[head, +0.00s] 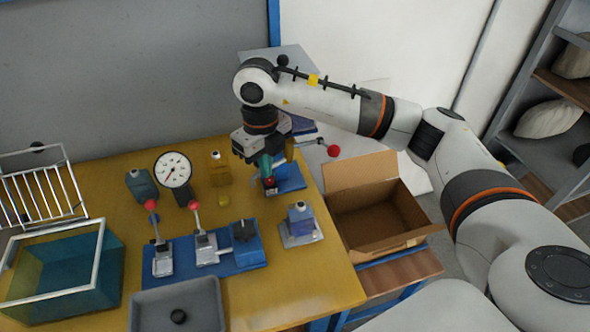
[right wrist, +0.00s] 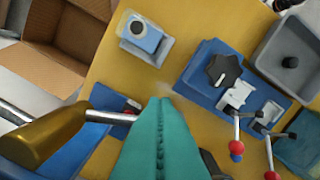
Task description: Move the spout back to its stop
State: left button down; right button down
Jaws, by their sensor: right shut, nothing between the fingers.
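A brass body (right wrist: 45,137) with a short metal tube (right wrist: 108,117), which looks like the spout, stands over a blue base at the left of the right wrist view. In the head view the brass body (head: 289,148) shows just right of my right gripper (head: 267,178), above the blue base (head: 291,181). A lever with a red ball (head: 333,150) sticks out to the right. My right gripper is shut and empty, its teal fingers (right wrist: 160,110) pointing down beside the spout. The tube's end passes behind the fingers; I cannot tell whether they touch. My left gripper is out of view.
A blue fixture with a black knob (head: 245,232) and red-tipped toggle clamps (head: 205,243) sits mid-table. A small blue block (head: 299,214) stands on a grey plate. A gauge (head: 173,170), grey tray (head: 178,309) and teal bin (head: 70,268) are left; an open cardboard box (head: 377,215) is right.

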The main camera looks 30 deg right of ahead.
jog(key=shift+w+a, duration=0.15)
jog(key=shift+w, duration=0.4)
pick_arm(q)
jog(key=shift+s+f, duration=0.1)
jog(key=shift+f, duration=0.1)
pick_arm(e)
jog(key=shift+r, duration=0.2)
